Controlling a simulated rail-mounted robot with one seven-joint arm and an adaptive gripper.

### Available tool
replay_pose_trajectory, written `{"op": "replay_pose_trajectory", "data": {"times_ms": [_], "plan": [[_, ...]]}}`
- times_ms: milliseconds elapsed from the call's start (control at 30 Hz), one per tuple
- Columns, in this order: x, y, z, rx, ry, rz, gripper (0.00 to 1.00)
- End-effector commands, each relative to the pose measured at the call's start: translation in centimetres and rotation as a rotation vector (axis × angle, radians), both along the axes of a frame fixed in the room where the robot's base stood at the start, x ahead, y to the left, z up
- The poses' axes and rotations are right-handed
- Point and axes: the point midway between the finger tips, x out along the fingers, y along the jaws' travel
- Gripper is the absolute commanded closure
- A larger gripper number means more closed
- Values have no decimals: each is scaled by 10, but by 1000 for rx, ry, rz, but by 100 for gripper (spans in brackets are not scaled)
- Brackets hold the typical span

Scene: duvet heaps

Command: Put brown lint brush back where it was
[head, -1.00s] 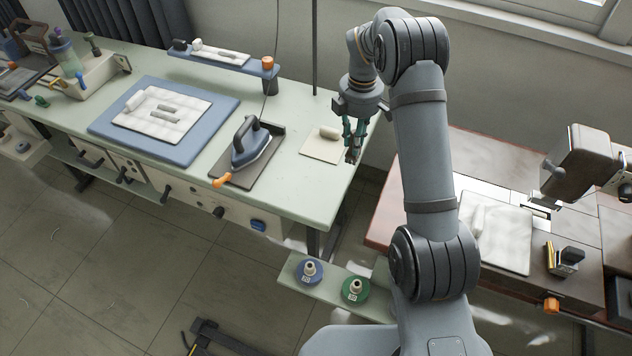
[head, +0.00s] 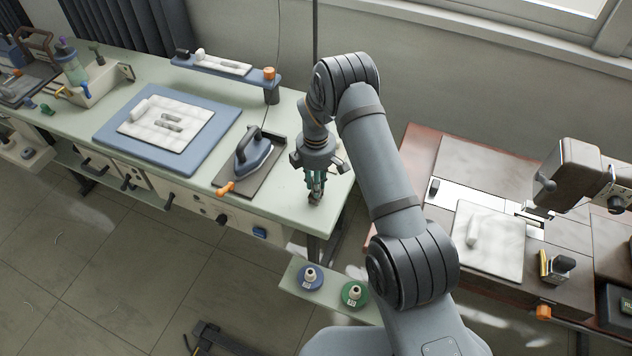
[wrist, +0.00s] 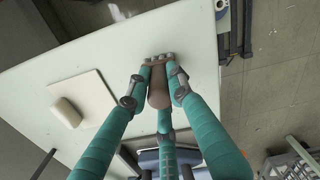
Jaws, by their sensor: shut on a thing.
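My gripper (head: 316,188) is over the right end of the pale green table (head: 287,205), near its front corner. In the wrist view, its teal fingers (wrist: 158,74) are shut on the brown lint brush (wrist: 158,94), whose rounded brown body shows between them. The brush's far end is at the fingertips, over the bare tabletop; whether it touches the table I cannot tell. In the head view the brush is small and mostly hidden by the fingers.
A cream pad (wrist: 92,88) with a pale roll (wrist: 66,112) lies beside the gripper in the wrist view. An iron (head: 254,152) on a dark mat stands left of the gripper. Blue and green spools (head: 354,293) sit on a lower shelf. The table edge is close.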

Motion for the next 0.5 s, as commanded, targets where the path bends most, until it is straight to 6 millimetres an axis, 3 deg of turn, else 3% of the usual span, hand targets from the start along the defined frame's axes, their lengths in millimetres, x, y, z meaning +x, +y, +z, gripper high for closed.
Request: {"op": "replay_pose_trajectory", "data": {"times_ms": [333,367,500], "plan": [[0,0,-5,0,-1,0,100],[0,0,-4,0,-1,0,78],[0,0,-3,0,0,0,70]]}}
